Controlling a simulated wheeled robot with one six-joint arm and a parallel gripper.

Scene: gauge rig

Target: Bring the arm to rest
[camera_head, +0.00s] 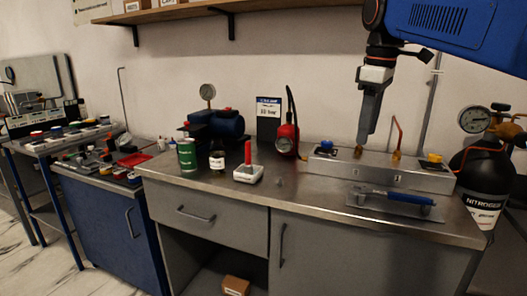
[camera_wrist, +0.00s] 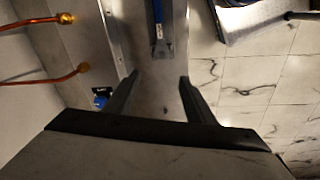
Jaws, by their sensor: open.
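My arm reaches in from the upper right of the head view, blue with a dark wrist. My gripper (camera_head: 367,143) points down over the rear of the steel bench (camera_head: 200,182), in front of the wall near the grey manifold block (camera_head: 385,172). In the wrist view my gripper (camera_wrist: 158,80) has its two dark fingers spread apart, with nothing between them. A blue-handled wrench (camera_head: 408,197) lies on a flat plate (camera_head: 372,206) at the bench front, apart from the gripper. The wrench also shows beyond the fingertips in the wrist view (camera_wrist: 158,28).
Copper tubes (camera_head: 398,134), a blue knob (camera_head: 327,144) and a yellow knob (camera_head: 435,157) rise from the block. A nitrogen cylinder (camera_head: 485,184) stands right. A shelf (camera_head: 165,13) hangs above.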

